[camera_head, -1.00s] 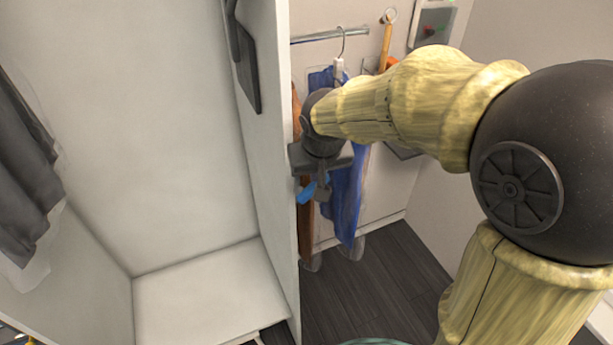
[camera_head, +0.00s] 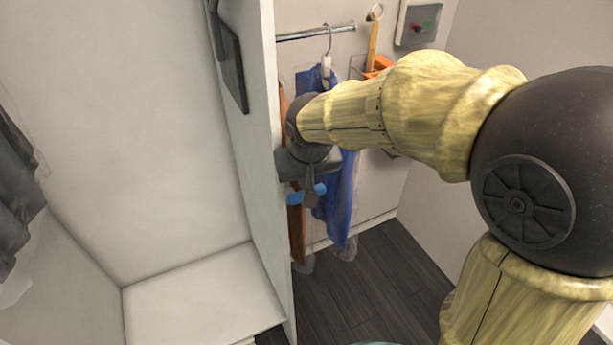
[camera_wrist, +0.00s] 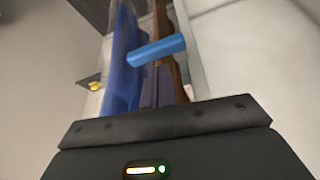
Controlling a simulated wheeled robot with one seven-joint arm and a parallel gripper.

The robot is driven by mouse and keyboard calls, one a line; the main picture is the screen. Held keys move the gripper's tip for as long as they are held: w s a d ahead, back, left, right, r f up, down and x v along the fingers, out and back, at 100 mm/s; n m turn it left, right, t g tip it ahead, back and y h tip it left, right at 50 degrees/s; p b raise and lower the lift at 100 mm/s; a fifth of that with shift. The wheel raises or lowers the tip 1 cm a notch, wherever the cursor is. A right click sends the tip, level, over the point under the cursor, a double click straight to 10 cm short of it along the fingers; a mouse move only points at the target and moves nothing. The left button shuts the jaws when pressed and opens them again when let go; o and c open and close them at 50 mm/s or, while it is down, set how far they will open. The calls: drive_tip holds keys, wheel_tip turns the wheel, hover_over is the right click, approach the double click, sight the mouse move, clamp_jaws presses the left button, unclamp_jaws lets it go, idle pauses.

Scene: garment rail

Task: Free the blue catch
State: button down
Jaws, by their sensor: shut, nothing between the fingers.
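The blue catch (camera_head: 294,199) is a short light-blue bar in front of the hanging clothes. In the wrist view the catch (camera_wrist: 157,49) lies crosswise, slightly tilted, just beyond my fingertips. It spans the blue garment and the brown one. My gripper (camera_head: 311,199) is shut and empty, pointing down in the head view, with its fingers overlapping the middle of the catch. In the wrist view my fingers (camera_wrist: 157,88) end close to the catch; I cannot tell whether they touch it. The blue garment (camera_head: 343,205) and the brown garment (camera_head: 296,232) hang behind.
A metal rail (camera_head: 312,33) carries a hanger (camera_head: 327,65) above the garments. A white partition (camera_head: 262,150) stands close on the left of my gripper. A control box (camera_head: 419,24) is on the back wall. Dark floor (camera_head: 365,285) below is open.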

drive_tip(key=shift+r, duration=0.1)
wheel_tip(320, 180, up, 4)
drive_tip(key=p, duration=0.3)
drive_tip(key=d+r+b, duration=0.3)
drive_tip(key=d+r, duration=0.1)
drive_tip(key=d, duration=0.5)
drive_tip(key=shift+w+r, duration=0.25)
drive_tip(key=shift+w, duration=0.2)
drive_tip(key=shift+f, duration=0.1)
drive_tip(key=s+d+f+m+b, duration=0.1)
drive_tip(key=s+d+f, duration=0.2)
drive_tip(key=f, duration=0.4)
drive_tip(key=s+d+f+m+g+b, duration=0.1)
drive_tip(key=s+d+f, duration=0.3)
drive_tip(key=f, duration=0.3)
drive_tip(key=s+d+f+m+h+b, duration=0.1)
drive_tip(key=s+d+f, duration=0.2)
drive_tip(key=f, duration=0.4)
drive_tip(key=shift+s+d+f+m+g, duration=0.15)
drive_tip(key=shift+s+f+m+g, duration=0.25)
drive_tip(key=shift+s, duration=0.15)
